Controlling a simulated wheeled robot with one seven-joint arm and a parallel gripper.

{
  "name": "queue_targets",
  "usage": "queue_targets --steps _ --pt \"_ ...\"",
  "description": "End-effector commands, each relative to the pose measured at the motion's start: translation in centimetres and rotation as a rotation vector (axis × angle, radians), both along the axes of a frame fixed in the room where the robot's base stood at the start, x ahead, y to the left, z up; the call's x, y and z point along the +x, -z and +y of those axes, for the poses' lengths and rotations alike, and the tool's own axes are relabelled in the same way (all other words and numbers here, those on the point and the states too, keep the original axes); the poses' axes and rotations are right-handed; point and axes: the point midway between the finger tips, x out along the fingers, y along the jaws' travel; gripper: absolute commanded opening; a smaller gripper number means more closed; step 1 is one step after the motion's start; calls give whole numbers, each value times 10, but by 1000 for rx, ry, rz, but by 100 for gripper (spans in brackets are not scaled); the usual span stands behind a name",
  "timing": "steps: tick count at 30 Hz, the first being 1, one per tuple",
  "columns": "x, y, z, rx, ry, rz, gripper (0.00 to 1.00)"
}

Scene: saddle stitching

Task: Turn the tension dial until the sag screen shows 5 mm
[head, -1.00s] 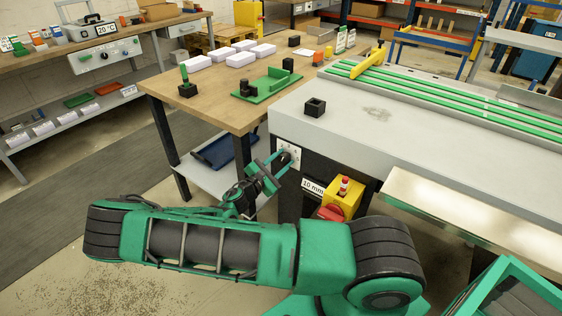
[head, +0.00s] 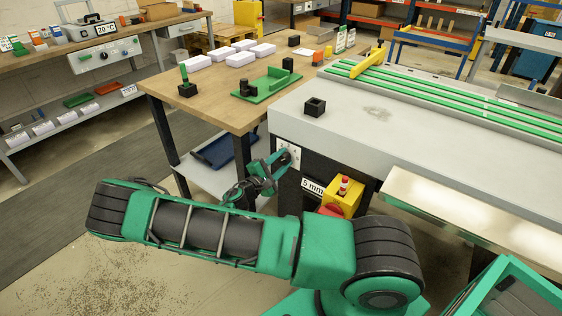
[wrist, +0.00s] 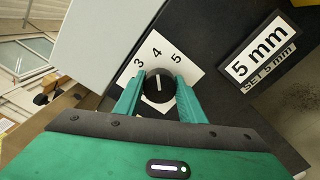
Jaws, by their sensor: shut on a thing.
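The tension dial (wrist: 160,84) is a black round knob with a white pointer line on a white plate (wrist: 143,52) marked 3, 4 and 5. The pointer line points near the 4. My gripper (wrist: 159,92) is shut on the dial, with one green finger on each side of it. In the head view my gripper (head: 280,168) is at the front left end of the grey machine, and its fingers partly hide the dial. The sag screen (wrist: 258,47) reads 5 mm, with a label "SET 5 mm" (wrist: 270,68) beneath it. The screen (head: 312,188) also reads 5 mm in the head view.
A yellow box with a red knob (head: 343,196) sits right of the screen, close to my arm. A wooden table (head: 215,105) with white blocks and a green fixture stands behind. A metal tray (head: 470,215) juts out at the right.

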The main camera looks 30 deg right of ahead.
Motion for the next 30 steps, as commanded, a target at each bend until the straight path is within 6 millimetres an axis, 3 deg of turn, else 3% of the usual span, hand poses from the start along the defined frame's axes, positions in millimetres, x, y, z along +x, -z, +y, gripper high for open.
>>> queue_targets --steps 6,7,9,20,30 --pt "0 1 0 1 0 3 14" --pt "0 1 0 1 0 3 41" --pt "0 1 0 1 0 3 55" --pt "-1 1 4 1 0 2 55" --pt "-19 1 55 2 -3 3 55"
